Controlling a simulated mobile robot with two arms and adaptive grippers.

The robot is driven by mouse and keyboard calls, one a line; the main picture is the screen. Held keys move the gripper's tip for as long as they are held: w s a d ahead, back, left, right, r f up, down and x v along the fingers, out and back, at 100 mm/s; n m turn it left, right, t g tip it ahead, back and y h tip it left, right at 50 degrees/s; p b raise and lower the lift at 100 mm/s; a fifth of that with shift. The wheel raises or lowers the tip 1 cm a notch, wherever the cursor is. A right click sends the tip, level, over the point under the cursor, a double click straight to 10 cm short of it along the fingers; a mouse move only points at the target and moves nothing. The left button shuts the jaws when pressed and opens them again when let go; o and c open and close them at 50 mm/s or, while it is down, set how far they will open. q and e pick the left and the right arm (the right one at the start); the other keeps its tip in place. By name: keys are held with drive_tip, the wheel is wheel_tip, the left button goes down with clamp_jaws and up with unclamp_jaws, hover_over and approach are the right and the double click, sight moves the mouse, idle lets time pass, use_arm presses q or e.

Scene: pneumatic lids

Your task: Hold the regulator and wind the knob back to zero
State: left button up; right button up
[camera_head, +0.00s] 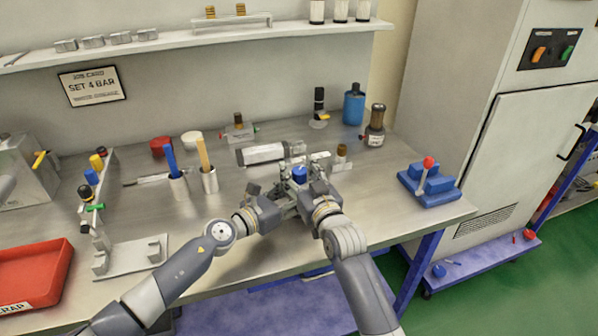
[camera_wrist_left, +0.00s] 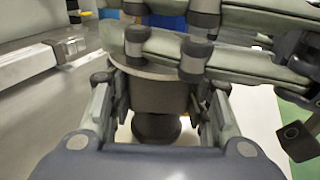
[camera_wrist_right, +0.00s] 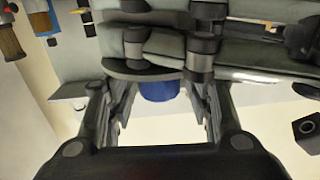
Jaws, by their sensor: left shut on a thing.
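The regulator shows its blue knob (camera_head: 300,174) at the front of the bench, between my two grippers in the head view. In the left wrist view its dark round body (camera_wrist_left: 158,95) is between the fingers of my left gripper (camera_head: 284,196), which is shut on it. My right gripper (camera_head: 311,186) is beside the knob from the right. In the right wrist view the blue knob (camera_wrist_right: 159,90) sits between its spread fingers, with gaps at both sides, so it looks open. Crossing fingers hide much of the regulator, and no gauge reading is legible.
Behind the grippers lie a pale cylinder (camera_head: 262,154) and a small brass-topped fitting (camera_head: 341,157). A blue block with a red-knobbed lever (camera_head: 430,183) stands right. Two brush cups (camera_head: 209,180) stand left. A wall card (camera_head: 92,86) reads SET 4 BAR.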

use_arm(q)
drive_tip(key=shift+f, duration=0.15)
use_arm(e)
drive_tip(key=c, duration=0.8)
drive_tip(key=shift+o, duration=0.2)
drive_tip(key=shift+n+g+y, duration=0.6)
drive_tip(key=shift+n+y, duration=0.3)
drive_tip(key=shift+y, duration=0.4)
drive_tip(key=o, duration=1.1)
use_arm(q)
drive_tip(key=shift+f, duration=0.1)
use_arm(e)
drive_tip(key=v, duration=1.2)
